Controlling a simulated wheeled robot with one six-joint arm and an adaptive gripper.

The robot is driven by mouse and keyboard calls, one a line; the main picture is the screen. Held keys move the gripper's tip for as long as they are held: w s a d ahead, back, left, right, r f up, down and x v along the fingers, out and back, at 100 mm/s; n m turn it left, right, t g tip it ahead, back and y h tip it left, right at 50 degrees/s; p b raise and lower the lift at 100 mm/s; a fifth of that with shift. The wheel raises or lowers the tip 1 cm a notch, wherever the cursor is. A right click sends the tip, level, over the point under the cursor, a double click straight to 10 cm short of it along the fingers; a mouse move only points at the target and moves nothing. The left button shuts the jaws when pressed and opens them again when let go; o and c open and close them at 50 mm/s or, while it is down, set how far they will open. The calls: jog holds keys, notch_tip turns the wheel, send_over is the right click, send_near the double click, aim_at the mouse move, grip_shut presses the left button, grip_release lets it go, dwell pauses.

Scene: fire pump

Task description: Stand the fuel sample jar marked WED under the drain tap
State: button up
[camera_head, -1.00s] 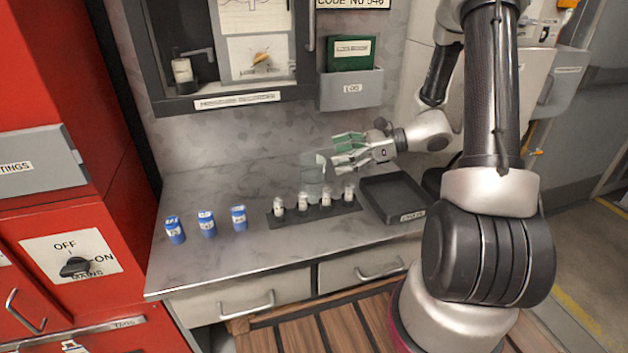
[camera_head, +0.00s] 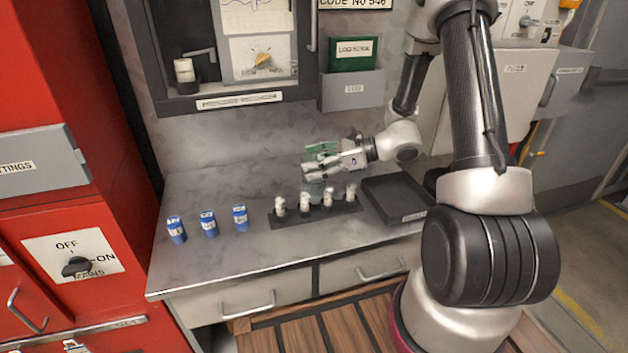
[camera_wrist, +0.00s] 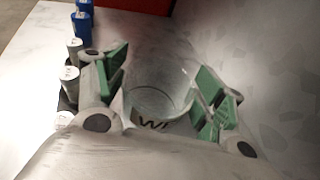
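A clear glass jar (camera_wrist: 160,98) stands between my gripper's fingers in the wrist view. Its label shows a W, and the rest is cut off, so I cannot confirm that it reads WED. My gripper (camera_head: 320,162) is open around the jar, with a green pad on each side; contact is not clear. In the wrist view my gripper (camera_wrist: 165,90) looks down at the jar's wide rim. In the head view the jar is largely hidden by the gripper, behind the rack. A small tap (camera_head: 201,52) projects inside the dark wall cabinet, beside a white-labelled jar (camera_head: 186,76).
A dark rack (camera_head: 290,220) with several white-capped bottles lies just in front of my gripper. A dark tray (camera_head: 392,203) is to the right. Blue cans (camera_head: 209,224) stand on the left. The front left of the counter (camera_head: 215,262) is clear.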

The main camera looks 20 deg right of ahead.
jog(key=c, duration=1.1)
jog(key=shift+r, duration=0.15)
